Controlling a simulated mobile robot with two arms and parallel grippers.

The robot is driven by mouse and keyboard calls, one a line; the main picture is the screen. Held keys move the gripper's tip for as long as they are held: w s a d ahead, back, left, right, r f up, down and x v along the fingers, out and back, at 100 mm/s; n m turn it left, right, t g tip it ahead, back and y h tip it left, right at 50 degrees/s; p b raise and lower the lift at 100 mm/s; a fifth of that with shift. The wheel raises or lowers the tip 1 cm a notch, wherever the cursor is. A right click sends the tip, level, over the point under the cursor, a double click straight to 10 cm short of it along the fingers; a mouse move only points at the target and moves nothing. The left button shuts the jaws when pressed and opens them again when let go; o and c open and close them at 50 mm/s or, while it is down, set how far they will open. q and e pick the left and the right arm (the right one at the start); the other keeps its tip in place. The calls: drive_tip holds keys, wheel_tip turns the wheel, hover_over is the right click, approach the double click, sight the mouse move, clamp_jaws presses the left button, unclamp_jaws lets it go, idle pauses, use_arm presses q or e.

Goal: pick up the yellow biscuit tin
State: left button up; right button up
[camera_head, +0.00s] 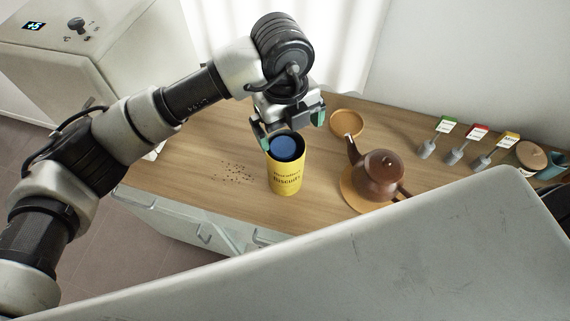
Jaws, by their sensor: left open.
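The yellow biscuit tin (286,178) stands upright on the wooden counter, left of the teapot. It is a tall cylinder with dark lettering and a round blue top (286,148). My left gripper (292,128) is open, with its fingers at the tin's upper end. One finger shows at the left of the rim and the other above and to the right. I cannot tell whether either finger touches the tin.
A brown teapot (382,175) sits on a round wooden coaster (356,196) right of the tin. A small round wooden dish (347,123) lies behind. Dark crumbs (234,173) lie left of the tin.

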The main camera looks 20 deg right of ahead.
sight(286, 148)
use_arm(q)
drive_tip(key=shift+w+a+y, duration=0.3)
drive_tip(key=shift+w+a, duration=0.05)
drive_tip(key=shift+a, duration=0.05)
wheel_tip(286, 148, down, 5)
drive_tip(key=shift+f+p, duration=0.1)
drive_tip(key=shift+p, duration=0.7)
drive_tip(key=f+p, duration=0.2)
drive_tip(key=f, duration=0.2)
drive_tip(key=shift+d, duration=0.2)
drive_tip(key=shift+f, duration=0.7)
drive_tip(key=c, duration=1.2)
drive_tip(key=shift+r, duration=0.1)
drive_tip(key=shift+w+r, duration=0.1)
